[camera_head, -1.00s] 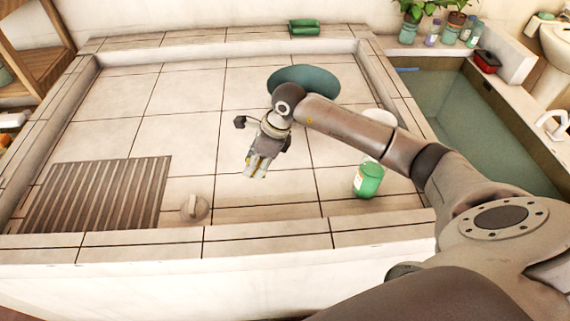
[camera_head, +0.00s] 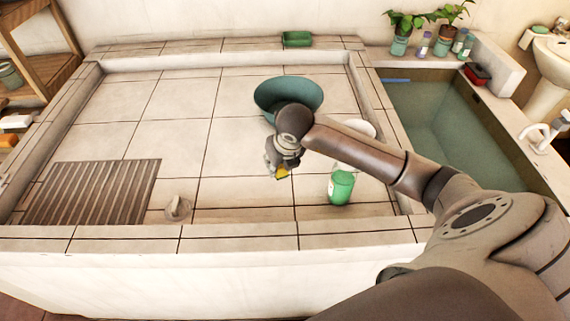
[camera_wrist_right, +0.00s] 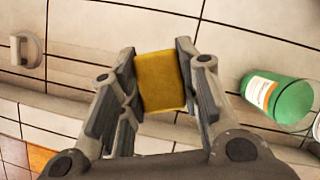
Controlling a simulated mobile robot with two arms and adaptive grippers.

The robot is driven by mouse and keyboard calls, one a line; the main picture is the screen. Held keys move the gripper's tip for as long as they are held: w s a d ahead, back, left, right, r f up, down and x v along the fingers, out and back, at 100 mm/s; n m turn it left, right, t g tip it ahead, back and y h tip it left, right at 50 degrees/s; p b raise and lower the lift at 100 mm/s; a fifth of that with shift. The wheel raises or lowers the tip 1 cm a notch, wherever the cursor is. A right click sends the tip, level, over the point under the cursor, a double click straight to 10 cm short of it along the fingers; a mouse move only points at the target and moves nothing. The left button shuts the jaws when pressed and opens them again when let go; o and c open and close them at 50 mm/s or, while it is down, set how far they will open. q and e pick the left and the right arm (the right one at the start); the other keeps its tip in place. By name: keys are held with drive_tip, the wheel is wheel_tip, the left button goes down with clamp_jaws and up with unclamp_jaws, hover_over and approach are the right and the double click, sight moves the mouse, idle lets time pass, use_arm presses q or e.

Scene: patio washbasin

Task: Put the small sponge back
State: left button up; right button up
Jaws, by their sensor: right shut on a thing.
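The small yellow sponge (camera_wrist_right: 160,81) is between the two fingers of my right gripper (camera_wrist_right: 158,88) in the right wrist view, touched on both sides. In the head view only a small yellow edge of the sponge (camera_head: 282,172) shows below my right gripper (camera_head: 279,170); the wrist covers the rest. The gripper is over the tiled floor of the basin, left of a green bottle (camera_head: 341,188) and in front of a teal bowl (camera_head: 287,93). My left gripper is not in view.
A green block-like object (camera_head: 297,39) sits on the back ledge. A round knob-like fitting (camera_head: 178,207) and a slatted grate (camera_head: 92,191) are at the left. A water-filled trough (camera_head: 440,110) and a red-black item (camera_head: 477,74) are at the right.

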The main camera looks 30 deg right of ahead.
drive_tip(key=w+d+f+b, duration=0.4)
drive_tip(key=w+f+b, duration=0.1)
drive_tip(key=w+d+f+b, duration=0.2)
drive_tip(key=w+d+f, duration=0.1)
drive_tip(key=shift+w+b, duration=0.25)
drive_tip(key=shift+b, duration=0.1)
drive_tip(key=shift+w+d+f, duration=0.15)
drive_tip(key=shift+w+f, duration=0.1)
drive_tip(key=shift+w, duration=0.05)
drive_tip(key=shift+w+d+f+b, duration=0.2)
drive_tip(key=shift+f+b, duration=0.25)
drive_tip(key=shift+b, duration=0.3)
wheel_tip(320, 180, down, 3)
drive_tip(key=shift+w+f+b, duration=0.1)
drive_tip(key=shift+b, duration=1)
